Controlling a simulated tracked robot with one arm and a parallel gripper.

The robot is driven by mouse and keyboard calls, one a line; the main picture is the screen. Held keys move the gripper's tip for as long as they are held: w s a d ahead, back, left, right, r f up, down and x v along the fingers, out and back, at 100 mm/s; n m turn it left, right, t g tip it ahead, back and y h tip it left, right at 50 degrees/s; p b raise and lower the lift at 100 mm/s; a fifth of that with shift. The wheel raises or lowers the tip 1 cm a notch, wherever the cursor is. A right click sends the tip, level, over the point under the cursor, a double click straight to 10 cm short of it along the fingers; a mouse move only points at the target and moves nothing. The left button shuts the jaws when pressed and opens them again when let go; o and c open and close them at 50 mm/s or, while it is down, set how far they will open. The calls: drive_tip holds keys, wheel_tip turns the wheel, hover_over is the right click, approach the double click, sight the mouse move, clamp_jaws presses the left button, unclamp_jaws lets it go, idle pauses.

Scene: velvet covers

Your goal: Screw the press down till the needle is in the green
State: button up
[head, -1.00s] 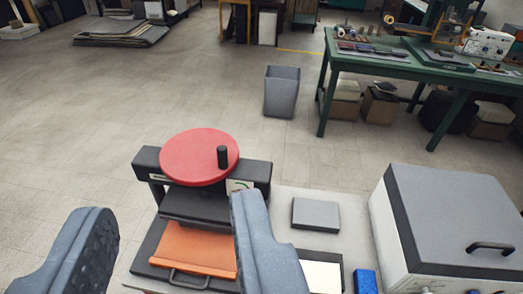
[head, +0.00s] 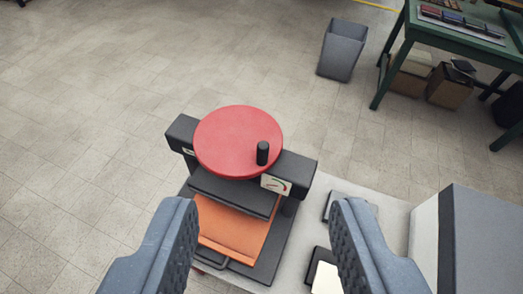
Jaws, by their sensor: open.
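The press stands ahead of my gripper, with a black crossbeam (head: 297,178) and a round red wheel (head: 236,140) on top. A black upright knob (head: 262,153) sits on the wheel's right side. A small gauge (head: 275,184) with a green mark and a needle is on the beam's front; the needle is too small to read surely. Under the beam is a dark pressing plate (head: 232,194), above an orange piece (head: 230,232) on a dark base. My gripper (head: 265,225) is open and empty, its fingers on either side of the press in the picture, nearer the camera.
A pale table (head: 392,214) holds the press. A grey-and-white box (head: 480,240) stands at right, and dark flat blocks lie between it and the press. A grey bin (head: 342,50) and a green bench (head: 405,45) are beyond. The floor at left is clear.

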drive_tip(key=w+f+g+p, duration=0.1)
drive_tip(key=w+g+p, duration=0.15)
drive_tip(key=w, duration=0.45)
drive_tip(key=n+g+y+p, duration=0.2)
drive_tip(key=n+g+p, duration=0.3)
drive_tip(key=p, duration=1)
hover_over(264, 144)
drive_tip(key=s+d, duration=0.2)
drive_tip(key=s, duration=0.2)
wheel_tip(264, 144, down, 19)
drive_tip(key=g, duration=0.1)
drive_tip(key=shift+m, duration=0.3)
drive_tip(key=p+x, duration=0.2)
drive_tip(key=x, duration=1.1)
drive_tip(key=shift+w+d+f, duration=0.1)
drive_tip(key=shift+w+f, duration=0.05)
drive_tip(key=shift+f, duration=0.15)
